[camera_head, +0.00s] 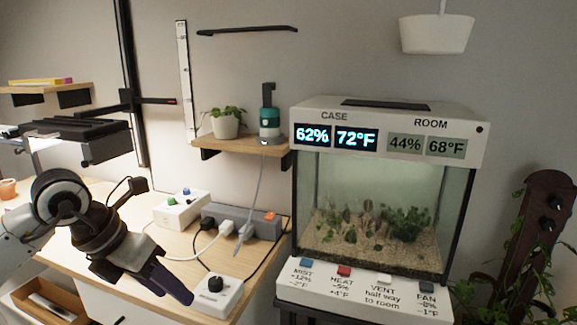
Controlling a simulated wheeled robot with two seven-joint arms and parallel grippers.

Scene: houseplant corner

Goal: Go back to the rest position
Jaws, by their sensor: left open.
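My left gripper (172,289) comes in from the left over the wooden table (75,240), with its dark fingers pointing down and to the right. It is open, with nothing seen between the fingers. The fingertips are just left of a small white box with a black knob (218,297); I cannot tell whether they touch the table. My right gripper is out of view.
A power strip (240,222) with plugs and cables lies behind the gripper, beside a white box with green and blue knobs (181,208). A glass case (385,205) with buttons stands right. A shelf (240,146) holds a potted plant (226,126).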

